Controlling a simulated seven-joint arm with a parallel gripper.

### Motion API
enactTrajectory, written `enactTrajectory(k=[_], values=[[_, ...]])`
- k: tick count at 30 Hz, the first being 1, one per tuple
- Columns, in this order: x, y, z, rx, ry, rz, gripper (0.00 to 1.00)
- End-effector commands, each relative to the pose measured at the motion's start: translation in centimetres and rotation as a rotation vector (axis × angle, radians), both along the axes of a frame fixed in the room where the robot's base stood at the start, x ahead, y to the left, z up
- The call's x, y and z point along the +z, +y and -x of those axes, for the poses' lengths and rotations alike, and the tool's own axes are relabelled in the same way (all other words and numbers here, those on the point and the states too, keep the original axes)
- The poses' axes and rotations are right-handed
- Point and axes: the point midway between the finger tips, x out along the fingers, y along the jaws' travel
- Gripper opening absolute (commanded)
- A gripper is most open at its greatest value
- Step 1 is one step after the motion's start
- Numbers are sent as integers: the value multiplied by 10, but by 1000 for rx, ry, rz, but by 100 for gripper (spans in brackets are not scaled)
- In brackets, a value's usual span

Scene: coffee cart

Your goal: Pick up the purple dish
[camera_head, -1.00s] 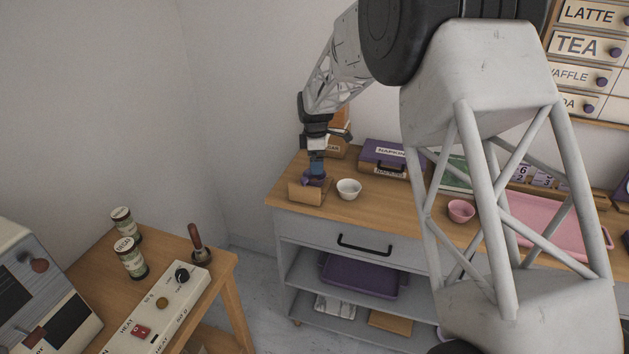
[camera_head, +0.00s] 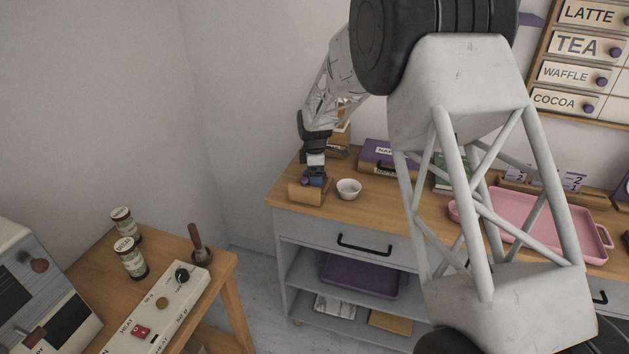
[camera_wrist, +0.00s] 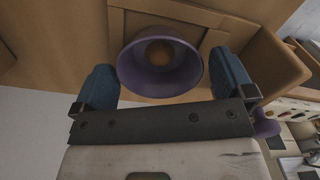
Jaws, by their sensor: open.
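The purple dish (camera_wrist: 160,62) is a small round bowl, seen in the wrist view between the two blue fingers of my gripper (camera_wrist: 166,84). Its inside shows a brown round spot. The fingers stand apart on either side of its near part, and I cannot tell whether either one touches it. In the head view my gripper (camera_head: 314,180) points down at the left end of the counter, at the brown wooden holder (camera_head: 306,193). There the dish is mostly hidden behind the fingers and holder.
A white bowl (camera_head: 348,188) stands just right of the holder. A purple napkin box (camera_head: 378,154) and a pink tray (camera_head: 594,233) are further right on the counter (camera_head: 400,212). Another purple object (camera_wrist: 264,124) shows at the right in the wrist view.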

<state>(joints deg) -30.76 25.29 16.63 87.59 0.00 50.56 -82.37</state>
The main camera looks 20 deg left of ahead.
Motion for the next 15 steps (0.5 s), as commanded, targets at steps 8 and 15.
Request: enactTrajectory(k=[8, 15], values=[[-10, 0, 0, 0, -2, -1, 100], [-10, 0, 0, 0, -2, -1, 100]])
